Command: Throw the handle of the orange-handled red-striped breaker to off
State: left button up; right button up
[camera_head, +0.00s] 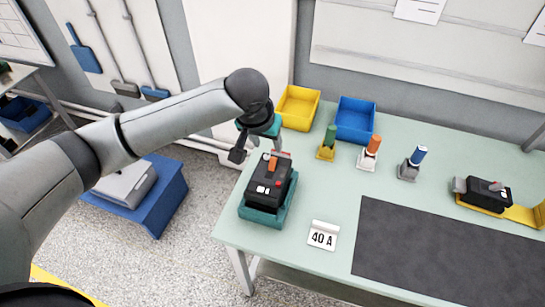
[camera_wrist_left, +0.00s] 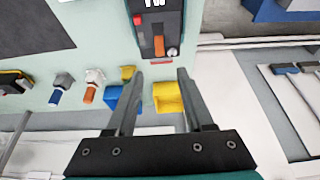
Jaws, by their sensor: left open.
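The breaker (camera_head: 268,190) is a dark box in a teal cradle (camera_head: 264,220) near the bench's left edge. Its orange handle (camera_head: 272,163) stands up near the far end, and a red stripe shows beside it in the left wrist view (camera_wrist_left: 161,62). The handle also shows in the left wrist view (camera_wrist_left: 159,45). My left gripper (camera_head: 240,152) is at the breaker's far end. In the left wrist view its two fingers (camera_wrist_left: 159,73) are spread and empty, with the orange handle beyond the gap between their tips. My right gripper is out of view.
A yellow bin (camera_head: 298,107) and a blue bin (camera_head: 355,119) stand behind the breaker. Several upright tools with coloured handles (camera_head: 372,150) stand to its right. A "40 A" card (camera_head: 323,236), a dark mat (camera_head: 430,250) and another black device (camera_head: 485,191) lie further right.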

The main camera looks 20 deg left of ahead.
aim_at(273, 159)
pick_arm(q)
jog(key=b+x, duration=0.1)
jog(key=x, duration=1)
grip_shut()
dwell(0.4)
